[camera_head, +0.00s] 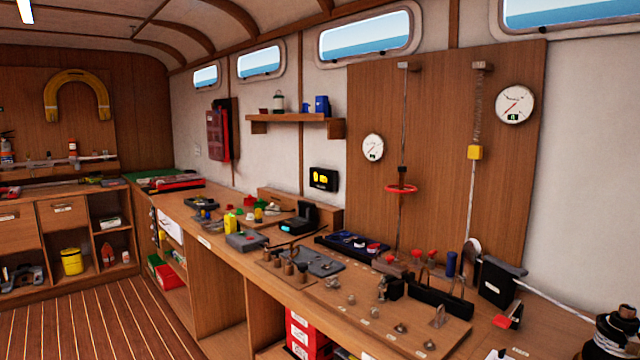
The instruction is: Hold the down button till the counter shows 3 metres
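No down button can be made out by its label. A black wall box (323,179) with two yellow patches hangs above the bench; I cannot tell whether they are buttons or digits. Two round white dials hang on the wooden wall panel, a smaller dial (372,147) and a larger dial (515,104). Each has a red needle and a small dark window, too small to read. A black device (297,222) with a lit cyan display stands on the bench; its reading is not legible. My gripper does not show clearly in this view.
The long wooden bench (205,240) is crowded with tools and fittings. A dark object with pale coils (618,330) stands bottom right. The plank floor (90,318) is clear at left.

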